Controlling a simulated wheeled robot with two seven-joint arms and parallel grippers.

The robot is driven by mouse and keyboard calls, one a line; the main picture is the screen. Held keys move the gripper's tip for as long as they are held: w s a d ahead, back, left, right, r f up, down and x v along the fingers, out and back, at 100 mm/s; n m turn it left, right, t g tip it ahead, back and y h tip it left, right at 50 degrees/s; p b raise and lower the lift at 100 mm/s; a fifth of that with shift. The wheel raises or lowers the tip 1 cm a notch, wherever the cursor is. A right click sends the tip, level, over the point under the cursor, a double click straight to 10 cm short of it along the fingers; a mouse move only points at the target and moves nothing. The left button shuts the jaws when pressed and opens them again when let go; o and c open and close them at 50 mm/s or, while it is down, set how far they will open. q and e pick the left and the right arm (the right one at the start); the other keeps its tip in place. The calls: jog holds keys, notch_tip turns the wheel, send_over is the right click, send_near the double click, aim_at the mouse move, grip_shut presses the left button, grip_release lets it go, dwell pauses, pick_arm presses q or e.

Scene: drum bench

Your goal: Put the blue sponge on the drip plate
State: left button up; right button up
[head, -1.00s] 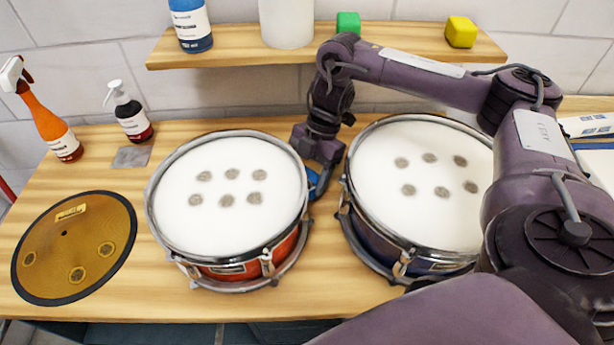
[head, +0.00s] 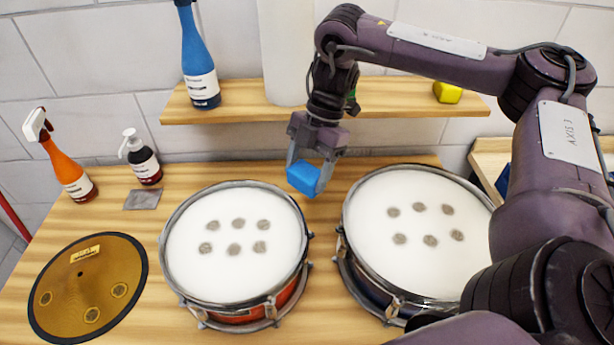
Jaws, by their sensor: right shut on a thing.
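The blue sponge (head: 304,178) is held in the air above the bench, behind the gap between the two drums. My right gripper (head: 310,180) points down and is shut on it, with a finger on each side. A small flat grey square plate (head: 143,199), which looks like the drip plate, lies bare on the bench at the left, in front of the dark pump bottle (head: 146,166). The sponge is well to the right of this plate. My left gripper is not in view.
The red drum (head: 236,243) and the blue drum (head: 415,232) stand on the bench (head: 185,180). A gold cymbal (head: 88,285) lies front left. An orange spray bottle (head: 70,170) stands at the left. The shelf (head: 235,112) above carries a blue bottle (head: 200,65) and a yellow block (head: 447,92).

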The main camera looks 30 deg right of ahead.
aim_at(294, 172)
jog(key=shift+r, duration=1.05)
jog(key=m, duration=0.1)
jog(key=w+a+m+t, duration=0.1)
jog(key=shift+a+r+m, duration=0.1)
jog(key=shift+r+m, duration=0.2)
jog(key=w+a+r+m+t+h+b, duration=0.1)
jog(key=w+a+r+m+t+h, duration=0.3)
jog(key=m, duration=1.4)
jog(key=w+a+r, duration=0.2)
jog(key=a, duration=0.2)
jog(key=shift+r+t, duration=0.2)
jog(key=shift+t, duration=0.1)
